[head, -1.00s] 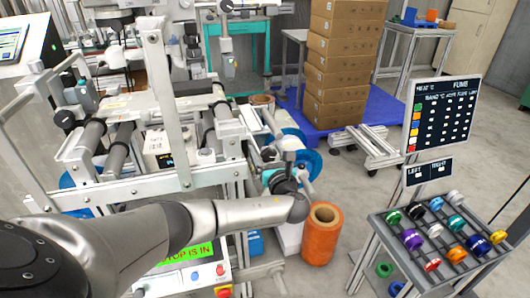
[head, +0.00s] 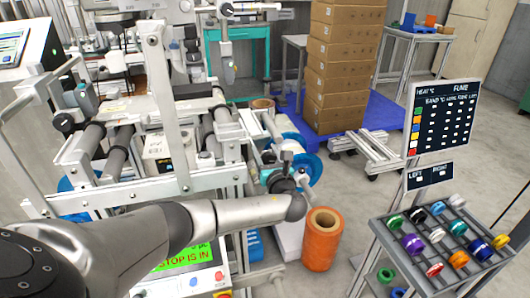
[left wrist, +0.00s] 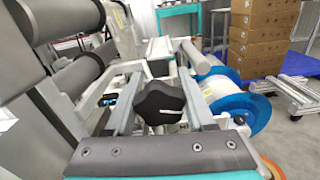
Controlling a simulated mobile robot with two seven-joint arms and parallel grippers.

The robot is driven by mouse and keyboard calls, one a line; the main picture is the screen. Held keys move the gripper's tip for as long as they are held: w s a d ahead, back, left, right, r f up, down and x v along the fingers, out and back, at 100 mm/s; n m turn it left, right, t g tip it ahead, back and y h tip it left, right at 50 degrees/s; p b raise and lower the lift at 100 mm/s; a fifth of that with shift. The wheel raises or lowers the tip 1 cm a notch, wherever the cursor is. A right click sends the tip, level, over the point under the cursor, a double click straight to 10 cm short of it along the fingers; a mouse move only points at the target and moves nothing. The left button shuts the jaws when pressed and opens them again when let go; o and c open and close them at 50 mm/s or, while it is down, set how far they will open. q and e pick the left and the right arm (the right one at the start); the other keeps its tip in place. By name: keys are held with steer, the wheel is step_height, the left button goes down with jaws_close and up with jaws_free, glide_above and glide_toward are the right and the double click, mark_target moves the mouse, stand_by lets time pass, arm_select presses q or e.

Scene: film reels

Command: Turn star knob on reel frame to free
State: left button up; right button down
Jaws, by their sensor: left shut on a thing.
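A black star knob (left wrist: 158,100) shows in the left wrist view, between the two long grey fingers of my left gripper (left wrist: 163,80). The fingers are shut on it, one at each side. In the head view my left gripper (head: 286,160) is at the right side of the reel frame (head: 232,150), beside a blue reel (head: 308,168). The knob is mostly hidden there by my wrist. The blue reel with its pale core (left wrist: 240,103) is just right of the fingers in the wrist view. My right gripper is not in view.
An orange roll (head: 321,245) stands on the floor right of my left wrist. A rack (head: 375,225) with several coloured rings and a dark chart board (head: 440,118) are further right. Stacked cartons (head: 345,60) stand on a blue pallet behind. Grey rollers (left wrist: 75,75) are left of the fingers.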

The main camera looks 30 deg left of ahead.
arm_select(q)
jaws_close()
steer(key=shift+n, duration=0.4)
steer(key=shift+n+p, duration=0.35)
steer(key=shift+n, duration=1.35)
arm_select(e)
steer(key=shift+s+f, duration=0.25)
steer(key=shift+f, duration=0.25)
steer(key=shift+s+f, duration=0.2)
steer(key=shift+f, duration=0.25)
arm_select(q)
steer(key=o, duration=0.7)
jaws_free()
steer(key=shift+o, duration=0.2)
steer(key=shift+s+d, duration=0.1)
steer(key=shift+d, duration=0.05)
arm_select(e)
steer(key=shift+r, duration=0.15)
